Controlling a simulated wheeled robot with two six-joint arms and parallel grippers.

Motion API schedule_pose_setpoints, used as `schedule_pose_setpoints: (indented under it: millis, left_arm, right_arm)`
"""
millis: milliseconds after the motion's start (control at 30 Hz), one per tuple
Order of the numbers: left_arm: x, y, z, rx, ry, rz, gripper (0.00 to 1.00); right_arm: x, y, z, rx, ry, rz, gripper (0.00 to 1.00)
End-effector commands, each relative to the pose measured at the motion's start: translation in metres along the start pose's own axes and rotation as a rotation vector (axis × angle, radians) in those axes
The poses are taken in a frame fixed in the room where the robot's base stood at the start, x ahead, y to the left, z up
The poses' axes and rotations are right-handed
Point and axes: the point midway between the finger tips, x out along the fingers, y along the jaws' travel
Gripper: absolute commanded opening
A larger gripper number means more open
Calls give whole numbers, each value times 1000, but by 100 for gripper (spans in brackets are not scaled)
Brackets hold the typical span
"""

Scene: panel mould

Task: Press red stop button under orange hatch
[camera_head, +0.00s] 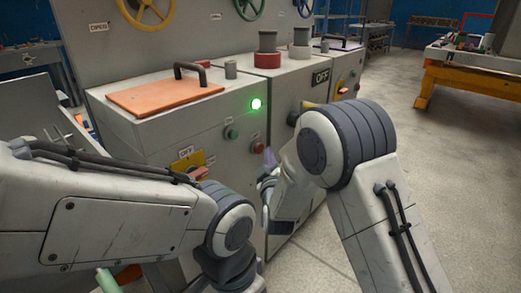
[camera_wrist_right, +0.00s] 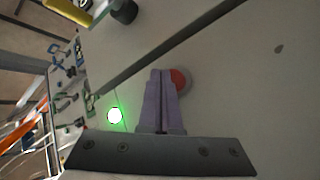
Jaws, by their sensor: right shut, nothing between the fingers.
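The orange hatch (camera_head: 165,93) lies flat on top of the nearest grey cabinet, with a black handle (camera_head: 190,72) at its back edge. On the cabinet's front, a red button (camera_head: 258,147) sits below a lit green lamp (camera_head: 256,104). My right gripper (camera_head: 269,158) is shut and empty, close to the red button. In the right wrist view its lilac fingertips (camera_wrist_right: 161,73) overlap the left part of the red button (camera_wrist_right: 181,80); I cannot tell whether they touch it. My left arm crosses the lower left, with its gripper out of view.
A green button (camera_head: 231,133) sits left of the red one. A yellow OFF plate (camera_head: 187,161) with a red switch is lower left, partly behind my left arm. The floor at right is open up to an orange table (camera_head: 470,80).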

Motion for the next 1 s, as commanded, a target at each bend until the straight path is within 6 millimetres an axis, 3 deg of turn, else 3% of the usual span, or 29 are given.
schedule_pose_setpoints:
  millis: [1000]
  left_arm:
    - [0, 0, 0, 0, 0, 0, 50]
  right_arm:
    - [7, -5, -5, 0, 0, 0, 0]
